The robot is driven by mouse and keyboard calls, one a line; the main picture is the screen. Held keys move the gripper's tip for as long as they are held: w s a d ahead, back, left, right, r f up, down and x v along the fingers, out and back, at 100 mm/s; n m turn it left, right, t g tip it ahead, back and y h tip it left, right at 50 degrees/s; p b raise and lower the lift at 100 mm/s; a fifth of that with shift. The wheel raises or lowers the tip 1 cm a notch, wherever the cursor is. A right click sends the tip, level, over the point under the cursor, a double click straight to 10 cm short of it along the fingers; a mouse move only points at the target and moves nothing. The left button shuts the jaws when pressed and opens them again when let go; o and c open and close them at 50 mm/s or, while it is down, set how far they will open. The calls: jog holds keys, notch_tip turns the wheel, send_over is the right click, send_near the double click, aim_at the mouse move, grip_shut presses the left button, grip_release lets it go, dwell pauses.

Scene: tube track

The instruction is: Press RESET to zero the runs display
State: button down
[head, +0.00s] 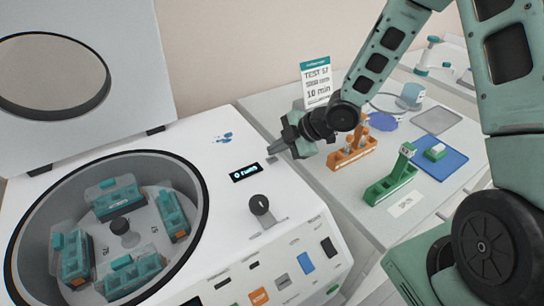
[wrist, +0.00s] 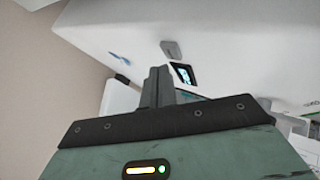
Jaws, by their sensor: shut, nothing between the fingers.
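The white centrifuge (head: 215,150) stands at the left with its lid up. Its small black runs display (head: 245,172) is lit on the top deck; the digits are too small to read surely. It also shows in the wrist view (wrist: 183,75). A small grey block (wrist: 170,48) sits beside the display; I cannot read any RESET label on it. My gripper (head: 273,148) is shut and empty, with its tips near the display's far right corner in the head view. In the wrist view the shut fingers (wrist: 159,72) point toward the deck; contact cannot be told.
A black knob (head: 259,204) stands on the deck in front of the display. The front panel has several coloured switches, including orange (head: 258,296) and blue (head: 306,262). The open bowl holds teal tube racks. On the right bench are orange (head: 352,156) and green (head: 390,186) racks and a blue tray (head: 452,168).

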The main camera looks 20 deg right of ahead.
aim_at(275, 161)
jog(key=shift+r, duration=0.1)
notch_tip(275, 161, up, 5)
jog(key=p, duration=0.4)
jog(key=shift+p, duration=0.35)
dwell(0.6)
jog(key=shift+s+a+r, duration=0.1)
jog(key=shift+s+a, duration=0.05)
jog(key=shift+a, duration=0.1)
jog(key=s+a+r+m+g+h, duration=0.2)
jog(key=s+r+m, duration=0.1)
jog(key=s, duration=0.6)
jog(key=s+a+r+m+g+h+b, duration=0.1)
jog(key=s+r+m, duration=0.3)
jog(key=s, duration=0.5)
jog(key=s+a+r+m+g+h+b, duration=0.1)
jog(key=s+a+r+m+g+h, duration=0.1)
jog(key=s, duration=0.8)
notch_tip(275, 161, up, 2)
jog(key=a+m+h, duration=0.1)
jog(key=m, duration=0.1)
jog(key=shift+a+r+m+g+h, duration=0.25)
jog(key=shift+a+m+g+h, duration=0.05)
jog(key=shift+a+m+h, duration=0.1)
jog(key=shift+s, duration=0.1)
